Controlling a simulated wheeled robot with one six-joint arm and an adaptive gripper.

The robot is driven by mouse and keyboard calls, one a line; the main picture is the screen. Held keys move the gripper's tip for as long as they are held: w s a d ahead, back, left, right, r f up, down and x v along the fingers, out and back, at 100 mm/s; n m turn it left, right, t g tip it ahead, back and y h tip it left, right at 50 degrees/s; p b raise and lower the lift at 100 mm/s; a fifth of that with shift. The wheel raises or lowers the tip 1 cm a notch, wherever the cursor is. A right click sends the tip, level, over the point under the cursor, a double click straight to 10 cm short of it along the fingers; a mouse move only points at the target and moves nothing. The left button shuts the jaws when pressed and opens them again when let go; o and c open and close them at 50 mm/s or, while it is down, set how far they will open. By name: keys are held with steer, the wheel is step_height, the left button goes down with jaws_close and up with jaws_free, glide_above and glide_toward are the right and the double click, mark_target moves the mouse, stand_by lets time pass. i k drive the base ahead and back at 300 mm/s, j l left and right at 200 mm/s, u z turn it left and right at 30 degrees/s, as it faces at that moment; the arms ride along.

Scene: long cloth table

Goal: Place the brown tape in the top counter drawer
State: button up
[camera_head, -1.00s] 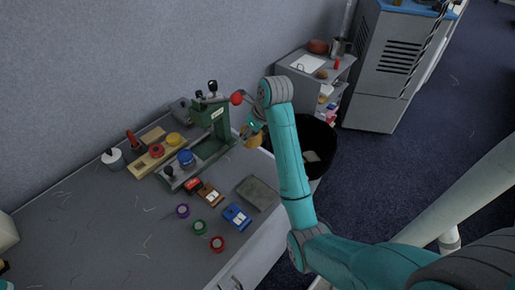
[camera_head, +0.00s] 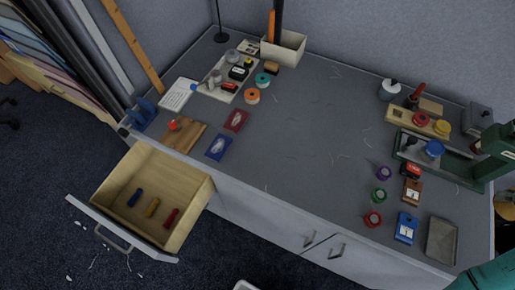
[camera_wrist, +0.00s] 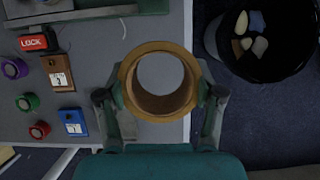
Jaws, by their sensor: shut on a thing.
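The brown tape (camera_wrist: 126,80) is a wide ring in the wrist view, with its hole facing the camera. My gripper (camera_wrist: 160,100) is shut on it, one finger on each side. The tape is over the table's end, between the grey top and a dark bin. In the head view, a brown bit, probably the tape, shows at the right edge, mostly cut off. The top counter drawer (camera_head: 158,183) is pulled open at the left front of the counter. It holds a blue, a yellow and a red item. My gripper is far from it, at the opposite end.
The counter top (camera_head: 300,150) is clear in its middle. A green machine (camera_head: 485,165), tape rolls and small boxes stand at its right. A tray of items (camera_head: 225,80) and a pen holder (camera_head: 285,48) stand at the back left. The dark bin (camera_wrist: 285,60) holds scraps.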

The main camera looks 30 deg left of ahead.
mark_target(168, 186)
steer(key=j+z, duration=0.1)
steer(key=j, duration=0.3)
steer(key=k+j+z, duration=0.15)
steer(key=j, duration=0.3)
steer(key=l+u, duration=0.15)
steer(key=u, duration=0.25)
steer(key=l+u, duration=0.2)
steer(key=u, duration=0.25)
steer(key=l+u, duration=0.15)
steer(key=u, duration=0.25)
steer(key=l+u, duration=0.15)
steer(key=u, duration=0.3)
steer(key=k+l+u, duration=0.1)
steer(key=u, duration=0.3)
steer(key=k+l+u, duration=0.1)
steer(key=u, duration=0.35)
